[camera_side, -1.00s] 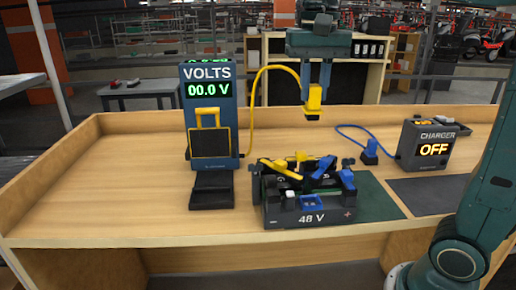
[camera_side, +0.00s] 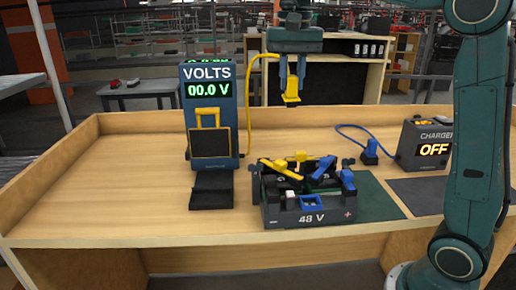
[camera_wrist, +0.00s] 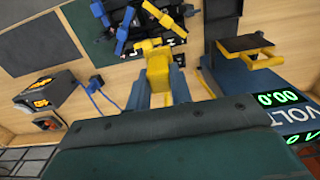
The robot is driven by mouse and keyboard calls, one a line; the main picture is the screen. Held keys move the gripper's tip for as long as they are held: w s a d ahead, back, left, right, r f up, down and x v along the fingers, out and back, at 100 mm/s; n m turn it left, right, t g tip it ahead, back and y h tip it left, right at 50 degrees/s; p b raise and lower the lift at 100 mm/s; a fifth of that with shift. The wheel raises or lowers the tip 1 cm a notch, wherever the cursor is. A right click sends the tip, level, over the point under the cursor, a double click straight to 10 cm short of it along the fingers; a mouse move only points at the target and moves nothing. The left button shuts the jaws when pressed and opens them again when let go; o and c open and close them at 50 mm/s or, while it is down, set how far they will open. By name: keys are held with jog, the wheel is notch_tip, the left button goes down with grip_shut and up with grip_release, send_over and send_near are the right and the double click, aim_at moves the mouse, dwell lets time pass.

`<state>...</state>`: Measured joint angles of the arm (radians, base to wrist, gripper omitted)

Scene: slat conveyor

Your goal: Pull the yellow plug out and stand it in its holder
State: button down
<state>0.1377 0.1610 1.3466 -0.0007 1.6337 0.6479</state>
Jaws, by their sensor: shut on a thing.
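The yellow plug (camera_side: 291,97) is held between the fingers of my gripper (camera_side: 292,88), in the air above and behind the battery pack. In the wrist view the plug (camera_wrist: 158,68) sits between the two fingers of my gripper (camera_wrist: 160,90). A yellow cable (camera_side: 251,95) arches beside the VOLTS meter (camera_side: 208,92), which reads 00.0 V. A black foot (camera_side: 211,193) projects from the meter's base onto the bench. A yellow-framed dark panel (camera_side: 210,143) is on the meter's front. I cannot tell which part is the plug's holder.
The 48 V battery pack (camera_side: 310,213) stands at the bench front, with yellow and blue parts on top. A blue plug (camera_side: 370,152) stands at the right by the charger (camera_side: 427,148), which reads OFF. The bench left of the meter (camera_side: 120,180) is clear.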

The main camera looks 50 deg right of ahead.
jog(key=w+d, duration=0.6)
jog(key=w, duration=0.6)
jog(key=shift+w, duration=0.15)
dwell(0.5)
jog(key=shift+f, duration=0.2)
dwell(0.5)
jog(key=shift+f, duration=10.45)
jog(key=shift+f, duration=1.1)
jog(key=c, duration=1.2)
grip_release()
jog(key=shift+o, duration=0.2)
jog(key=shift+r, duration=0.1)
